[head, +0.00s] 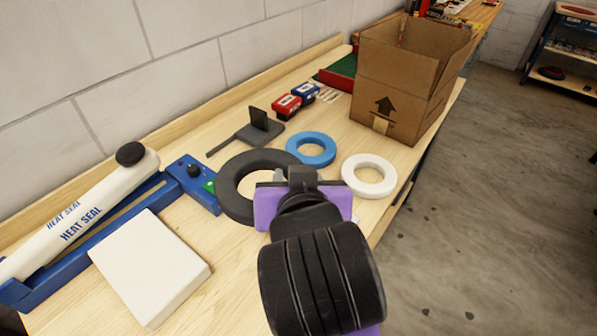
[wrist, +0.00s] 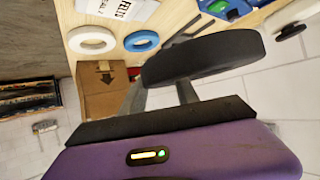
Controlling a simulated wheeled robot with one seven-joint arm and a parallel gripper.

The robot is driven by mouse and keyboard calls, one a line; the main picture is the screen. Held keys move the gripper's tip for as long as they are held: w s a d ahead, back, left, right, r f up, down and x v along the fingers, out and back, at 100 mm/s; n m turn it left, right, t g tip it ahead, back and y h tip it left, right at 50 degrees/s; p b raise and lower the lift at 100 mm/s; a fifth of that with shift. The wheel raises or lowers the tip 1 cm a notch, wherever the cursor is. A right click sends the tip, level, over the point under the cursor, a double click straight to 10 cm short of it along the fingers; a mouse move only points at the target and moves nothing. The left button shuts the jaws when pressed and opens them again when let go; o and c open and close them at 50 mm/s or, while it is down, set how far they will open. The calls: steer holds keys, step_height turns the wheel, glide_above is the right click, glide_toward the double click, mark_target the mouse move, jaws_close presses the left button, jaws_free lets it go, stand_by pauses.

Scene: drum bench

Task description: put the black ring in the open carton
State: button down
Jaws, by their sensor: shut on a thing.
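The black ring (head: 231,190) is large and thick. My gripper (head: 279,175) is shut on its near right side in the head view, and my purple gripper body hides part of it. In the wrist view the ring (wrist: 200,57) shows nearly edge-on at my fingertips (wrist: 160,88) and appears raised off the bench. The open carton (head: 392,84) is brown cardboard with an up arrow, upright at the bench's far right with its flaps up. It also shows in the wrist view (wrist: 105,98). The carton's floor is hidden.
A blue ring (head: 311,137) and a white ring (head: 386,186) lie between my gripper and the carton. A dark stand (head: 258,125), small red and blue boxes (head: 287,105), a heat sealer (head: 75,230) and a white box (head: 150,262) are on the bench (head: 225,105). A wall runs behind.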

step_height(320, 180, down, 20)
steer(key=shift+b, duration=0.8)
steer(key=c, duration=0.9)
jaws_free()
steer(key=shift+f, duration=0.1)
